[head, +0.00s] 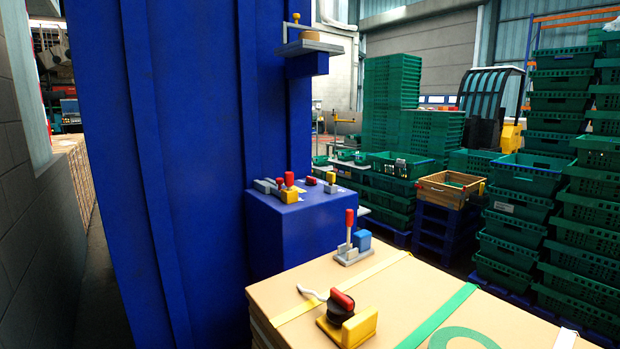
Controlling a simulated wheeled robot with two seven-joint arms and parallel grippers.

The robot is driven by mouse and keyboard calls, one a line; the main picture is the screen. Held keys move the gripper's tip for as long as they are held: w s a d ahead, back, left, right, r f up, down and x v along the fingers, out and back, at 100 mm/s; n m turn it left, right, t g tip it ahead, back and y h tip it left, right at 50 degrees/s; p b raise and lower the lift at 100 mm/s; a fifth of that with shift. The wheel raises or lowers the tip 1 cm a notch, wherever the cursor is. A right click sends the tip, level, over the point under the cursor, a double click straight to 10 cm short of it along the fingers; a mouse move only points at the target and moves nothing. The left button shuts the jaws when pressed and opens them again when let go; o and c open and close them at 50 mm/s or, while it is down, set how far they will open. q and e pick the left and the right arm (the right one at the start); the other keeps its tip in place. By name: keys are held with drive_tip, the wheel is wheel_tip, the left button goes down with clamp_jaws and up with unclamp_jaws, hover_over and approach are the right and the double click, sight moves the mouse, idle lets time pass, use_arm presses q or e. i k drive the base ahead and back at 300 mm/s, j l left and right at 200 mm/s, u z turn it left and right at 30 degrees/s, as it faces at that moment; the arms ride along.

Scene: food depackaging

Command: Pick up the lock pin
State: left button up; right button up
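I cannot tell for certain which piece is the lock pin. A device with a red-tipped upright handle (349,229), a grey base and a blue block (361,240) stands on the cardboard-coloured top (420,275). Nearer, a yellow block (357,327) carries a dark round knob with a red grip (342,300). Small grey, yellow and red devices sit on the blue pedestal (300,235), including an upright red piece (289,179). Another device with a yellow knob (296,17) stands on the wall shelf (309,46). Neither gripper is in view.
A tall blue panel (190,120) stands behind the pedestal. Green crates (515,200) are stacked at the right, near a wooden crate (449,189). A pale strap and a green strap (438,317) cross the cardboard-coloured top. A grey block wall (40,230) is at the left.

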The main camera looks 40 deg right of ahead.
sight(289, 176)
drive_tip(key=i+l, duration=0.1)
drive_tip(key=i, duration=1.95)
drive_tip(key=i+z, duration=0.4)
drive_tip(key=i+j+z, duration=0.15)
drive_tip(key=z, duration=0.25)
drive_tip(key=i+j+z, duration=0.25)
drive_tip(key=z, duration=0.15)
drive_tip(key=i+j+z, duration=0.35)
